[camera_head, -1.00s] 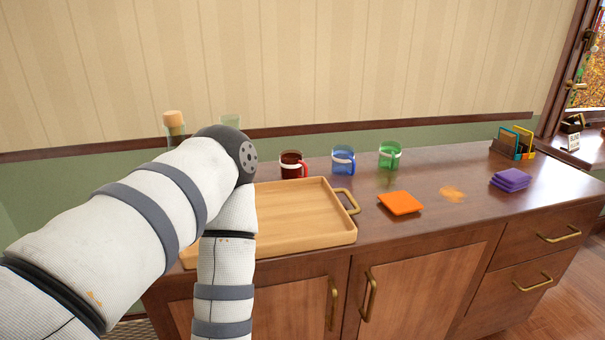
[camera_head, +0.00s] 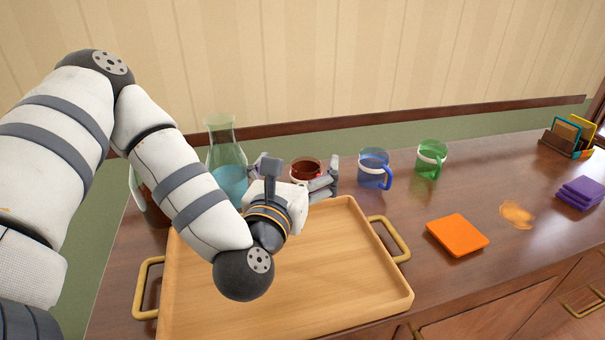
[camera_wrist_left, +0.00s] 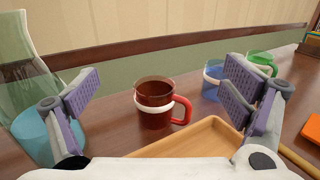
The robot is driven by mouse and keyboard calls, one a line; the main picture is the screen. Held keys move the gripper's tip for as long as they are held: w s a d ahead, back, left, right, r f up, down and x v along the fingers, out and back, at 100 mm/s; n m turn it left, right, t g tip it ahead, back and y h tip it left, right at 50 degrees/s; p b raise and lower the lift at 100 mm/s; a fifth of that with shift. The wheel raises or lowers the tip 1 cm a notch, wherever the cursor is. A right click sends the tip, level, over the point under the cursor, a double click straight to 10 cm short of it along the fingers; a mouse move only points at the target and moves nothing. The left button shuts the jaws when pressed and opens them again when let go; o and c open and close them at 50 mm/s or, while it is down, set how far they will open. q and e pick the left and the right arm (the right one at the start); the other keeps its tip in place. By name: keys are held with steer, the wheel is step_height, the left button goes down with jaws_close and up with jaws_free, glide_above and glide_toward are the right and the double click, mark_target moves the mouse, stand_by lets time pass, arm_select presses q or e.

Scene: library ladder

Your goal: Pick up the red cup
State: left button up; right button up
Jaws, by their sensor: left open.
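The red cup (camera_head: 306,168) stands upright on the counter behind the wooden tray, partly hidden by my left gripper in the head view. In the left wrist view the red cup (camera_wrist_left: 155,101) is dark red and see-through, with a white band and a red handle on its right. My left gripper (camera_head: 300,178) is open and reaches toward the cup from the near side. In the left wrist view its two fingers (camera_wrist_left: 163,97) are spread wide, with the cup ahead between them and apart from both. My right gripper is not in view.
A wooden tray (camera_head: 300,290) lies in front of the cup. A glass carafe (camera_head: 226,150) stands at left. A blue cup (camera_head: 373,168) and a green cup (camera_head: 431,158) stand at right. An orange coaster (camera_head: 457,235) and purple coasters (camera_head: 580,193) lie farther right.

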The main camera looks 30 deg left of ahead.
arm_select(q)
steer(key=b, duration=0.1)
glide_toward(308, 178)
steer(key=x, duration=0.2)
steer(key=shift+w+a+f, duration=0.1)
steer(key=shift+w+f, duration=0.05)
steer(key=shift+w, duration=0.15)
steer(key=x, duration=0.7)
steer(key=shift+w+a+b, duration=0.15)
steer(key=shift+w+b, duration=0.15)
steer(key=shift+w, duration=0.05)
steer(key=c, duration=1.3)
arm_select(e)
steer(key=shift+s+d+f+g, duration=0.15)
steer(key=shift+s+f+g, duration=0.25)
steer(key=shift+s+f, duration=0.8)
